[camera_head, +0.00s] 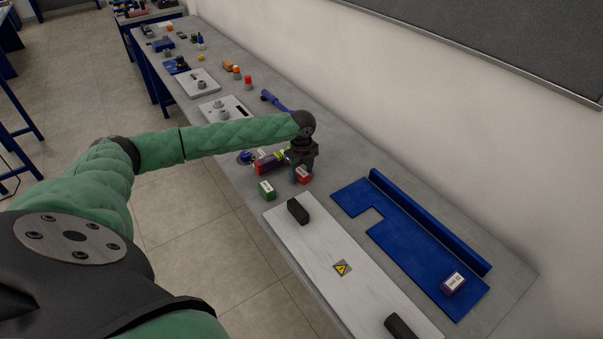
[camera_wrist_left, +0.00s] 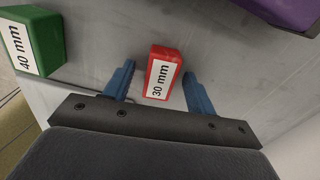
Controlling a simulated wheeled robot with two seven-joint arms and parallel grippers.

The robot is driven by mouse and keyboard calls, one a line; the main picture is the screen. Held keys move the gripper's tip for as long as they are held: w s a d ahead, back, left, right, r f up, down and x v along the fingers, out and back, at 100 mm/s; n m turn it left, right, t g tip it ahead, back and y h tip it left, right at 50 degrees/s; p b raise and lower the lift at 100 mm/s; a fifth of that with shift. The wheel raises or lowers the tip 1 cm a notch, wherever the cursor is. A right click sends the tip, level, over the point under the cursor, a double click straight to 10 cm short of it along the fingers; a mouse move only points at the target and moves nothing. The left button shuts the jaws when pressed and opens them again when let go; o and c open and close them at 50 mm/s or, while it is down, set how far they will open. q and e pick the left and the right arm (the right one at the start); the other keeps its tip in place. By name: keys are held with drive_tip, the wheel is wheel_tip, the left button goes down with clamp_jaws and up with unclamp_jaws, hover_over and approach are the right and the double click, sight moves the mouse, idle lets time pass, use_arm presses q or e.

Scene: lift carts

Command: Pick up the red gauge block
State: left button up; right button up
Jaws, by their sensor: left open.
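The red gauge block (camera_wrist_left: 163,72), labelled "30 mm", lies on the grey bench top. It also shows in the head view (camera_head: 304,176), partly hidden by my gripper. My left gripper (camera_wrist_left: 157,85) is open, with its blue fingers on either side of the red block and visible gaps to both. I cannot tell how far the fingertips are above the bench. In the head view my left gripper (camera_head: 297,172) is over the red block. My right gripper is not in view.
A green block (camera_head: 267,190), labelled "40 mm", stands beside the red one. A wall bounds the right side.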

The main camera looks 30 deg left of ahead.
use_arm(q)
drive_tip(key=shift+f, duration=0.1)
drive_tip(key=c, duration=1.2)
drive_tip(key=shift+o, duration=0.2)
